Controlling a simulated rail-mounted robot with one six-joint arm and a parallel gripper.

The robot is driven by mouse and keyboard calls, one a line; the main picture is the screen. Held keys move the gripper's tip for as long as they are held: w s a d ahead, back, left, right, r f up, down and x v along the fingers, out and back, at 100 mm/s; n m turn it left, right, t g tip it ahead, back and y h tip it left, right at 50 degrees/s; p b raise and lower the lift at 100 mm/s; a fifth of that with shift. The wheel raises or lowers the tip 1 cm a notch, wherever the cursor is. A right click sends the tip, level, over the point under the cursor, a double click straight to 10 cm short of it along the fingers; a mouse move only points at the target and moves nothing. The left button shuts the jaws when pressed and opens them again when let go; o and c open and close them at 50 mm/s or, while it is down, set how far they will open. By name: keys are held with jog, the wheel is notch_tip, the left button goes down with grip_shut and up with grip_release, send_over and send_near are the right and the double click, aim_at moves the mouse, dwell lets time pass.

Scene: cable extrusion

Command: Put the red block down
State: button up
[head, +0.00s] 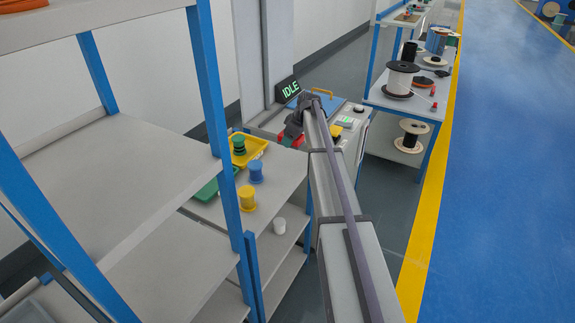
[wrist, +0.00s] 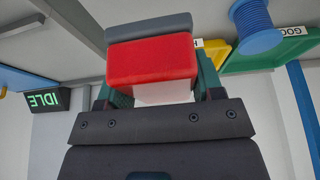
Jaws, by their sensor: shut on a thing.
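The red block (wrist: 150,60) is held between the two fingers of my gripper (wrist: 158,82), as the wrist view shows. A dark grey piece (wrist: 148,26) shows along the block's far edge; I cannot tell whether it is part of it. A pale surface shows between the fingers below the block. In the head view my gripper (head: 293,132) is at the far end of my arm, by the control machine (head: 349,134). The red block (head: 286,143) shows there partly, hidden in part by the gripper. I cannot tell whether it touches a surface.
An IDLE sign (head: 290,90) stands behind. A blue rack post (head: 208,75) stands nearer.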

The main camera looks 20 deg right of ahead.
aim_at(285, 163)
jog(key=shift+w+a, duration=0.65)
jog(key=shift+w, duration=0.05)
notch_tip(285, 163, down, 11)
jog(key=b, duration=1)
jog(key=shift+d+r, duration=0.15)
jog(key=shift+r, duration=0.35)
jog(key=shift+f, duration=0.2)
jog(key=o, duration=0.9)
jog(key=shift+r, duration=0.1)
jog(key=p+v, duration=1.1)
jog(key=v, duration=0.1)
jog(key=shift+r, duration=0.3)
jog(key=shift+f, duration=0.2)
